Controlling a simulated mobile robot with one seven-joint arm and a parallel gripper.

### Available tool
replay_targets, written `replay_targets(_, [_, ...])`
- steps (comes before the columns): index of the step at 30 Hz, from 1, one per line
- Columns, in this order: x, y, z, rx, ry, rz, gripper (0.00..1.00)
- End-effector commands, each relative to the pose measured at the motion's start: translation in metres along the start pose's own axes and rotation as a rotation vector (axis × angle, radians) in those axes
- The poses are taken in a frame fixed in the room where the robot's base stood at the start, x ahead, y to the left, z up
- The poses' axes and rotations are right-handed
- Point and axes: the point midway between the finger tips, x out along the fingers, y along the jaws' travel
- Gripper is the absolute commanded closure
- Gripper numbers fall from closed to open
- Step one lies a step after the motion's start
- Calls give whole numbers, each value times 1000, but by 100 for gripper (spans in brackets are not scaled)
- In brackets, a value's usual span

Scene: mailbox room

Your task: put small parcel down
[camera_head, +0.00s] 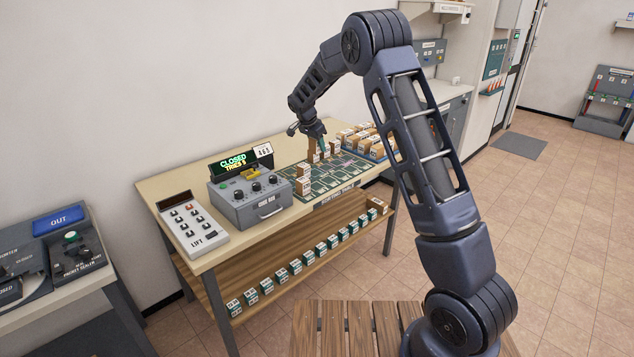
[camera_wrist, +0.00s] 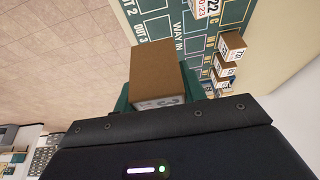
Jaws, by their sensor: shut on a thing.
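A small brown parcel (camera_wrist: 155,68) with a white printed label on its near end fills the middle of the wrist view. My gripper (camera_wrist: 158,94) is shut on it, with a green finger on each side. In the head view my gripper (camera_head: 314,136) points down over the green sorting mat (camera_head: 328,183) on the table. Small parcels cluster under the fingers there, and I cannot tell which one is held. The wrist view shows the mat (camera_wrist: 160,27) marked "OUT 2", "OUT 3" and "WAY IN". Whether the held parcel touches the mat is unclear.
Other parcels (camera_wrist: 231,47) stand on the mat at the right in the wrist view. A parcel (camera_head: 303,186) stands at the mat's left side. A blue tray (camera_head: 379,153) with several parcels lies right of it. A grey control box (camera_head: 250,203) and keypad (camera_head: 192,224) stand left.

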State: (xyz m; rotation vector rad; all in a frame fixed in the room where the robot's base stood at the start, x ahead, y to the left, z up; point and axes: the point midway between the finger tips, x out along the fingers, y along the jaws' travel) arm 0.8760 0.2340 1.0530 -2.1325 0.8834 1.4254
Motion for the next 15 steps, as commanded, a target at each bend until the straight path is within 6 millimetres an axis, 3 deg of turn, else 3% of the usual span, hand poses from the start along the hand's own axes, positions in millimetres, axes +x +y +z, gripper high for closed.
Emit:
replay_targets(6, [46, 0, 19, -2, -1, 3, 84])
replay_targets(15, [99, 0, 41, -2, 0, 2, 84])
